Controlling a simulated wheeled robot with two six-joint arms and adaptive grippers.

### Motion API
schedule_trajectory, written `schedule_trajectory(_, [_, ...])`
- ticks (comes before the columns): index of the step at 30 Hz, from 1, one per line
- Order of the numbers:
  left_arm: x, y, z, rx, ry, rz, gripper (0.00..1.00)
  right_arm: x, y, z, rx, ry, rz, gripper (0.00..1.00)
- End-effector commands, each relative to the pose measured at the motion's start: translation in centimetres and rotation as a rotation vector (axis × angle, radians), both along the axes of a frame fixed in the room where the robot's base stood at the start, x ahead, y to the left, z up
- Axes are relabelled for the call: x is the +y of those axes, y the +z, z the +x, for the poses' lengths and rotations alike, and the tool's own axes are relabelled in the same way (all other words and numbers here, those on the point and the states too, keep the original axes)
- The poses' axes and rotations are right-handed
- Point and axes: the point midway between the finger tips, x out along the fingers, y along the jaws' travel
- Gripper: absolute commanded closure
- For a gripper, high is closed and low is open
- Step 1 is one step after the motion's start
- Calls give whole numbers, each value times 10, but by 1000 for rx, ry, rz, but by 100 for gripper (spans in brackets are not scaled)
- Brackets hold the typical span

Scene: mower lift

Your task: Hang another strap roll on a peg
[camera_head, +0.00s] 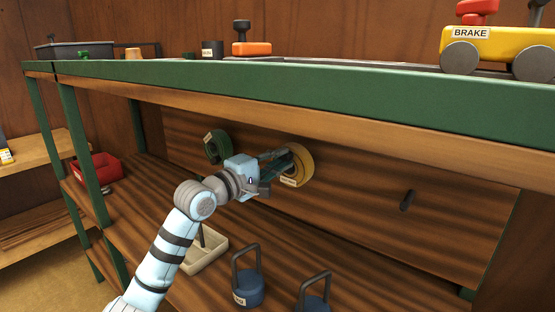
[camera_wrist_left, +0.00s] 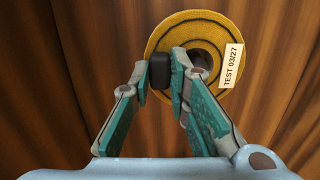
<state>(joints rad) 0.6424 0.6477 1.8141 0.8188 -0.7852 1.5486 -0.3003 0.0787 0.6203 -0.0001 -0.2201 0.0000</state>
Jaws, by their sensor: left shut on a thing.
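My left gripper (camera_head: 278,163) reaches to the back panel under the green-edged bench and is shut on a yellow strap roll (camera_head: 304,162). In the left wrist view the yellow roll (camera_wrist_left: 180,24) faces me flat, with a tag reading TEST 03/27 on its right. The fingers (camera_wrist_left: 161,68) are over the lower left part of its ring, by the centre hole. A dark block shows between the fingertips; I cannot tell whether it is a pad or a peg. A green strap roll (camera_head: 211,150) is against the panel to the left. A bare dark peg (camera_head: 407,200) sticks out to the right.
Blue weights with handles (camera_head: 248,290) and a pale tray (camera_head: 207,258) stand on the lower shelf below my arm. A red bin (camera_head: 97,168) is at the left. The bench's green front edge (camera_head: 300,82) runs above. The panel around the bare peg is clear.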

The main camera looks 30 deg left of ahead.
Motion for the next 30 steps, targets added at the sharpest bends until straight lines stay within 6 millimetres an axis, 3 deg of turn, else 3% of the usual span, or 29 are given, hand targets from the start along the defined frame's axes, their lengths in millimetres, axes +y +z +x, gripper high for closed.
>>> schedule_trajectory(1, [0,-14,1,36,-2,-5,100,0,-1,0,0,0,0,45])
schedule_trajectory(3, [0,-14,1,36,-2,-5,100,0,-1,0,0,0,0,45])
schedule_trajectory(4, [0,-14,1,36,-2,-5,79,0,-1,0,0,0,0,45])
schedule_trajectory(8, [0,-14,1,36,-2,-6,60,0,-1,0,0,0,0,45])
schedule_trajectory(30, [1,-9,1,26,1,0,60,0,-1,0,0,0,0,45])
